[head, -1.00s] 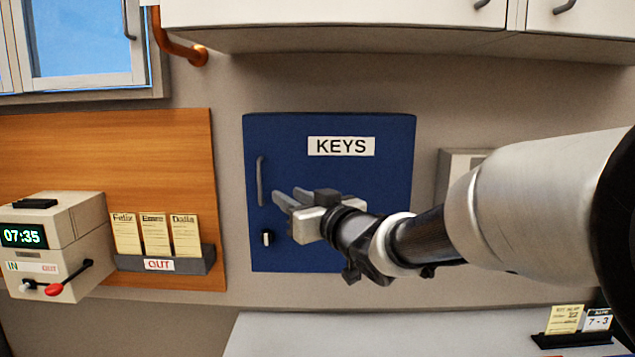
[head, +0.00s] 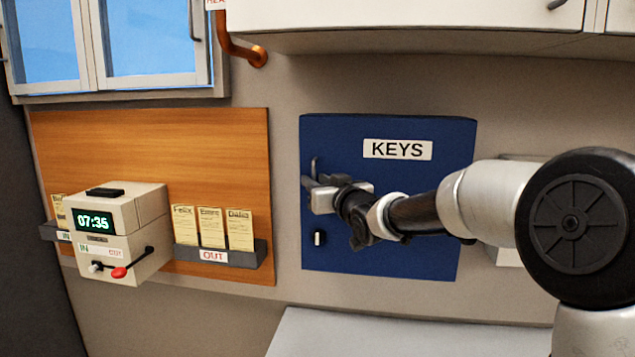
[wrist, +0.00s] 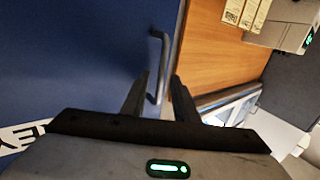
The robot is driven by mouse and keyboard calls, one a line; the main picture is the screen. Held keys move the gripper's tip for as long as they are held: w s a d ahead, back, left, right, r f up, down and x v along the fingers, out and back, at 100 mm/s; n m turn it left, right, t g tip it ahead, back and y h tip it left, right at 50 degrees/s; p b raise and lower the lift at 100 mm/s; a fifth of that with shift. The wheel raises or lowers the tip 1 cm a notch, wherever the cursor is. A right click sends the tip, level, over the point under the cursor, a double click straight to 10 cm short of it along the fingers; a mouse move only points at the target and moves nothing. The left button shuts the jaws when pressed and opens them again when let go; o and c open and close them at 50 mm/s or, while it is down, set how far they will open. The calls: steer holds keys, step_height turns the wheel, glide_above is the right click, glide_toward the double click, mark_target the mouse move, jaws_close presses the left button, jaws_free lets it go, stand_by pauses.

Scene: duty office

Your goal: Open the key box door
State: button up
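The blue key box (head: 420,245) with a "KEYS" label hangs on the wall, and its door is closed. Whether either finger touches the handle I cannot tell.
A time clock (head: 120,225) and a card rack marked OUT (head: 215,255) are on the wooden board (head: 150,140) at left. White cupboards (head: 400,25) overhang above. A pale surface (head: 400,335) lies below the box.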

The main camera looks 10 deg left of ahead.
jaws_close()
stand_by(1.4)
